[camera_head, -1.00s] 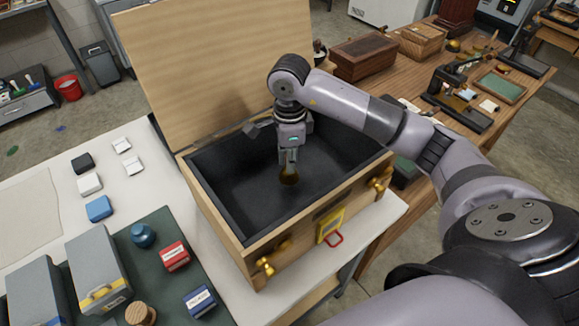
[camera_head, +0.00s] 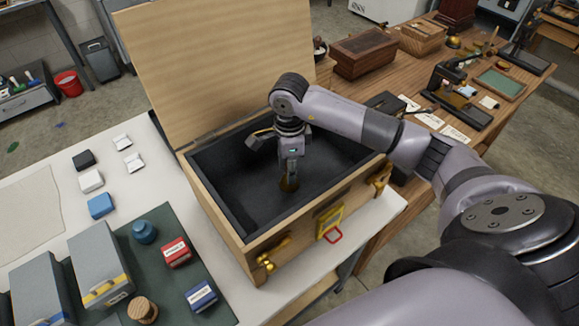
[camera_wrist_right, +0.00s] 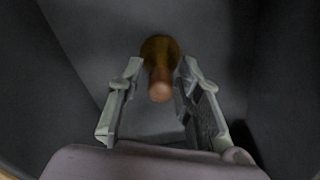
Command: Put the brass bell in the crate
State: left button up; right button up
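The crate (camera_head: 225,222) is a large wooden chest with a dark lining, its lid raised at the back. The brass bell (camera_head: 289,185), with a brown wooden handle, is inside it, low over or on the dark floor; contact with the floor is hard to tell. My right gripper (camera_head: 290,170) reaches down into the crate just above the bell. In the right wrist view, the fingers of that gripper (camera_wrist_right: 158,72) stand apart on either side of the bell's handle (camera_wrist_right: 160,86), with narrow gaps visible. My left gripper is not in view.
The crate's walls surround my right gripper. At left, the white table holds small boxes, a blue jar (camera_head: 144,232), a red box (camera_head: 176,252) and grey cases on a green mat (camera_head: 165,295). A wooden bench (camera_head: 400,85) with boxes and tools stands behind at right.

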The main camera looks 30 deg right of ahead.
dwell(0.3)
jog(key=shift+r+p, duration=0.25)
jog(key=shift+p, duration=0.05)
notch_tip(320, 180, up, 4)
jog(key=shift+w+r+b, duration=0.1)
jog(key=shift+b, duration=1.15)
notch_tip(320, 180, up, 6)
jog(key=shift+r+b, duration=0.25)
jog(key=shift+b, duration=0.3)
jog(key=shift+r, duration=0.55)
